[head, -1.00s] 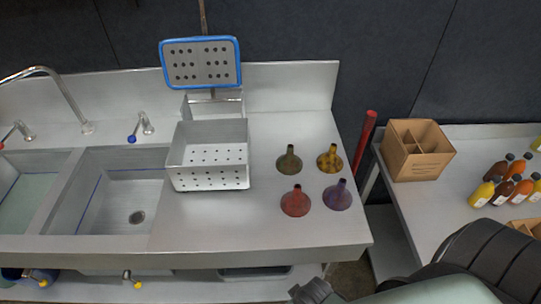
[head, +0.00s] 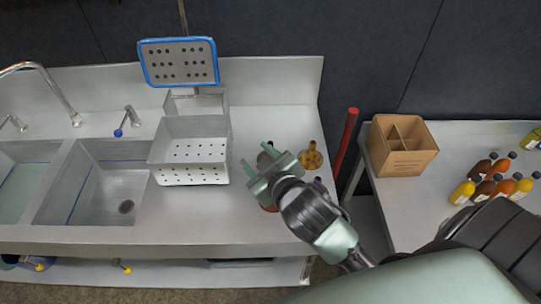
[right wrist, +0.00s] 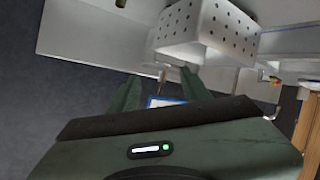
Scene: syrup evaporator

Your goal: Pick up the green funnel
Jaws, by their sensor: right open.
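The green funnel (head: 264,160) stands on the steel counter in the head view, mostly hidden behind my right gripper. My right gripper (head: 257,156) is open, with its fingers reaching over the green funnel's place; I cannot tell whether they touch it. In the right wrist view, the gripper's two fingers (right wrist: 160,82) are spread apart with nothing held between them. A small dark green piece (right wrist: 121,3) at the top edge there may be a funnel tip. My left gripper is not in view.
The yellow funnel (head: 311,157) stands close to the right of the gripper. The red funnel (head: 268,208) and purple funnel (head: 319,183) are partly covered by my arm. A white perforated basket (head: 190,174) stands to the left. A cardboard box (head: 403,164) and bottles stand on the right table.

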